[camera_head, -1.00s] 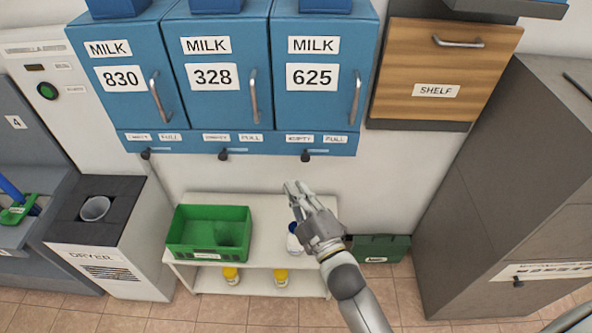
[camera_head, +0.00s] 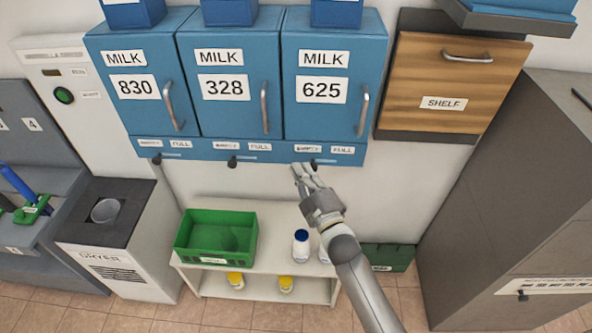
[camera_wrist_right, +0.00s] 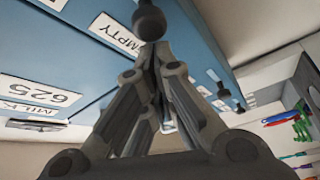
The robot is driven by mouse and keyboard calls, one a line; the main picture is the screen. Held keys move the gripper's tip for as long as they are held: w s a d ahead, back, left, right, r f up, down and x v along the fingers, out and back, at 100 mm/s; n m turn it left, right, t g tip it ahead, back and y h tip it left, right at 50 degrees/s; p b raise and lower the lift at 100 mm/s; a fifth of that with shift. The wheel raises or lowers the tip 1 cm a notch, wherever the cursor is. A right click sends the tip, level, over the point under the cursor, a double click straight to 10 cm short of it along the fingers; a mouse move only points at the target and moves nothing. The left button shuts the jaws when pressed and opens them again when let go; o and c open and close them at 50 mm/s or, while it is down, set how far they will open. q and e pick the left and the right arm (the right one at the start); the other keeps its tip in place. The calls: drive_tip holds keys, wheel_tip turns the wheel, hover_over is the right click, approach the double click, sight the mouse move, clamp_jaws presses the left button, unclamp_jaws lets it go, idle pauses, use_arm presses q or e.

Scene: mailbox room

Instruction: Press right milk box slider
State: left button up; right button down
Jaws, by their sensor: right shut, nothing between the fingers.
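The right milk box (camera_head: 325,90), blue and marked 625, hangs on the wall with its door closed. In the right wrist view the knob (camera_wrist_right: 149,20) shows large, just beyond the fingertips, near the EMPTY label (camera_wrist_right: 117,36). My right gripper (camera_head: 303,171) is shut and empty, its fingertips at the strip's lower edge beside the knob. I cannot tell whether they touch it. My left gripper is not in view.
Milk boxes 328 (camera_head: 227,95) and 830 (camera_head: 135,95) stand to the left with similar knobs. Below is a white table (camera_head: 270,262) with a green crate (camera_head: 214,262) and bottles. A wooden shelf door (camera_head: 450,85) and a grey cabinet (camera_head: 510,190) are at right.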

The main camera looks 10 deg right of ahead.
drive_tip(key=shift+d, duration=0.1)
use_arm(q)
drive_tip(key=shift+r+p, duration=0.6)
use_arm(e)
drive_tip(key=s+d, duration=0.1)
drive_tip(key=d, duration=0.5)
drive_tip(key=shift+s, duration=0.35)
drive_tip(key=shift+d, duration=0.1)
